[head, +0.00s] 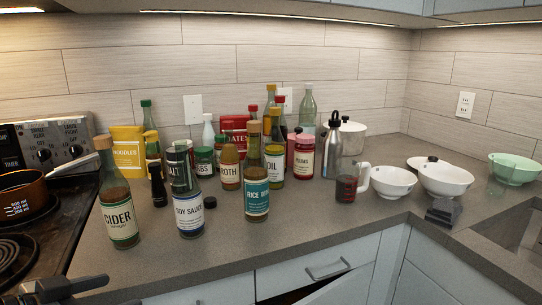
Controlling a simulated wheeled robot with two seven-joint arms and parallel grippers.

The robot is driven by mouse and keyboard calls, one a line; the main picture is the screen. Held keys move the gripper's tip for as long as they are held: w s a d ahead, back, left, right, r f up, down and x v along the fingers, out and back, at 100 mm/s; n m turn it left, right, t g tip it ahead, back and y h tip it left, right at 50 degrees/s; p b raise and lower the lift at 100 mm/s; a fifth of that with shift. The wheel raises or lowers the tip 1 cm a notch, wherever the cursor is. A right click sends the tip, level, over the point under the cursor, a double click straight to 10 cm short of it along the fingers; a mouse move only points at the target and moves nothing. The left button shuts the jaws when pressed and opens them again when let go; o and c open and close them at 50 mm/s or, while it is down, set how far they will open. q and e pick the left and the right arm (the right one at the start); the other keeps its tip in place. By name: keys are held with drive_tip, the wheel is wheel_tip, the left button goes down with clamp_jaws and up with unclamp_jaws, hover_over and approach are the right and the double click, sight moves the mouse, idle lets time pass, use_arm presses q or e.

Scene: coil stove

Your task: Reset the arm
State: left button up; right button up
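A dark gripper, which I take to be my left one (70,287), shows at the bottom left edge, low in front of the stove and the counter's front edge. Only a part of it is in view, and I cannot tell whether its fingers are apart. No object shows in it. My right gripper is not in view.
Several bottles, including cider (119,212) and soy sauce (188,212), crowd the counter (300,225). A copper-coloured pot (24,198) sits on the stove at left. White bowls (446,180) stand at right. A cabinet door (345,290) below the drawer (315,268) looks ajar.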

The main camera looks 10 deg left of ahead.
use_arm(q)
drive_tip(key=s+d+f+n+g+y, duration=0.15)
drive_tip(key=s+d+f+g, duration=0.25)
drive_tip(key=s+d+f, duration=0.4)
drive_tip(key=s+d+f+n+g+y, duration=0.1)
drive_tip(key=s+d+f+g+y, duration=0.3)
drive_tip(key=f, duration=0.7)
drive_tip(key=w+d+f+t+h+b, duration=0.2)
drive_tip(key=w+d+f+t+h, duration=0.2)
drive_tip(key=w+d+f+t, duration=0.1)
drive_tip(key=shift+w+d+f+m+t, duration=0.2)
drive_tip(key=shift+d+f+m+t, duration=0.2)
drive_tip(key=shift+t, duration=0.3)
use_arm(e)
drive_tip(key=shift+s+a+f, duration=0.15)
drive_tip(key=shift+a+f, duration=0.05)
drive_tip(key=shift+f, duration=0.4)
